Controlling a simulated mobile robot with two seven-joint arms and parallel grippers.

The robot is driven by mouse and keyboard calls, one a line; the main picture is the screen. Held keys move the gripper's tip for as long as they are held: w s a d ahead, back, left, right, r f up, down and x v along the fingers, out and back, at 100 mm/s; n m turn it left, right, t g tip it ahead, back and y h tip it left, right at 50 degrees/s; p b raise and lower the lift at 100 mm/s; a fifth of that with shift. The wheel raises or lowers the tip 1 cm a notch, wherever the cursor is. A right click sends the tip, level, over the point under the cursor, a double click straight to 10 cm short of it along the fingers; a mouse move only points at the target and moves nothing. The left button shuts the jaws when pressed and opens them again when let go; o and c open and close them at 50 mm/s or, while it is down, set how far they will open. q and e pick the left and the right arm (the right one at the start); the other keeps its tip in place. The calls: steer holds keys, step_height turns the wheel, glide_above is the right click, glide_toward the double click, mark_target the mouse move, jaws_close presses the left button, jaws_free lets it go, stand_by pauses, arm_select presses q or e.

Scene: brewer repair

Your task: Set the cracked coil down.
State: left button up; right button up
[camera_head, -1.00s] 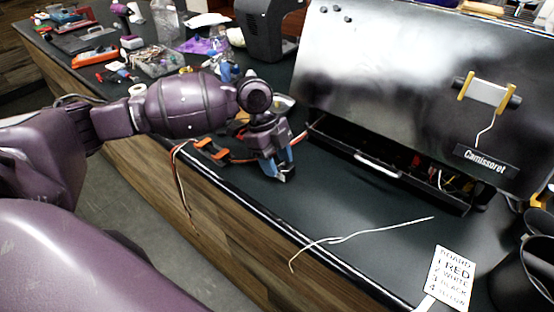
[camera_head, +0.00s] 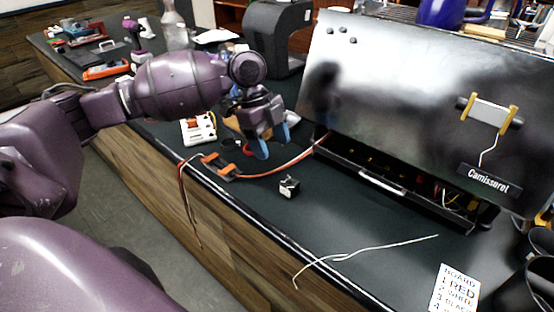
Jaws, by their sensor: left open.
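The coil (camera_head: 290,186), a small black block with a pale side, sits on the dark counter (camera_head: 235,205) in front of the open drawer. Any crack in it is too small to see. My left gripper (camera_head: 272,145) is open and empty, above and behind the coil and apart from it. Its blue-tipped fingers point down. My right gripper is not in view.
A metal brewer (camera_head: 400,90) marked Camissoret stands behind the open drawer (camera_head: 385,183). An orange clip with wires (camera_head: 222,167) lies left of the coil. A white wire (camera_head: 360,252) and a sign card (camera_head: 455,288) lie toward the front right. Counter around the coil is clear.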

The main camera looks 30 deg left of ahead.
arm_select(q)
steer(key=shift+v, duration=1.45)
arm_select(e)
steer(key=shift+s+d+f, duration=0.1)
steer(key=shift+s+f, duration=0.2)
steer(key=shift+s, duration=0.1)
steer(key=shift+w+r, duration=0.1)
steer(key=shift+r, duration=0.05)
